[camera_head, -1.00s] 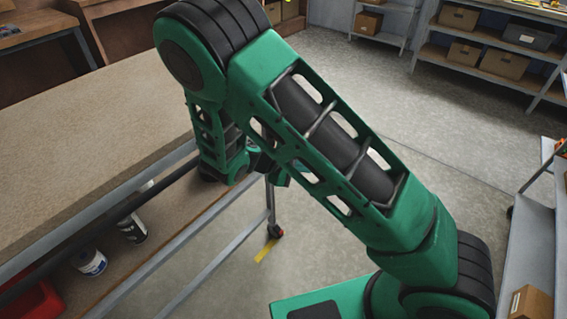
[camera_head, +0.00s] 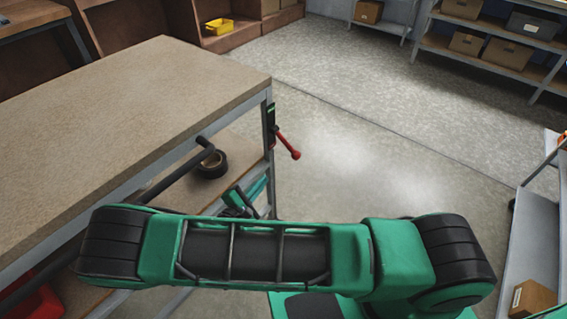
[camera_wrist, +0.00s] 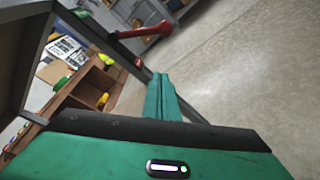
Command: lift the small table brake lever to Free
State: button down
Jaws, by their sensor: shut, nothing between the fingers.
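The brake lever (camera_head: 288,146) is red with a round knob at its end. It juts out, slanting down to the right, from a dark plate with a green patch (camera_head: 271,117) on the small table's (camera_head: 150,95) corner leg. The lever also shows at the top of the wrist view (camera_wrist: 150,32). My gripper (camera_head: 262,186) is below the lever beside the table leg, partly hidden behind my arm. In the wrist view its teal fingers (camera_wrist: 166,88) are together and empty, apart from the lever. Any lettering on the plate is too small to read.
A cart (camera_head: 535,235) stands at the right. The floor (camera_head: 390,150) right of the lever is clear.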

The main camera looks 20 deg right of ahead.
aim_at(287, 145)
jog(key=shift+w+d, duration=0.1)
jog(key=shift+d, duration=0.05)
jog(key=w+d, duration=0.6)
jog(key=d, duration=0.4)
jog(key=shift+r, duration=0.4)
jog(key=shift+s, duration=0.1)
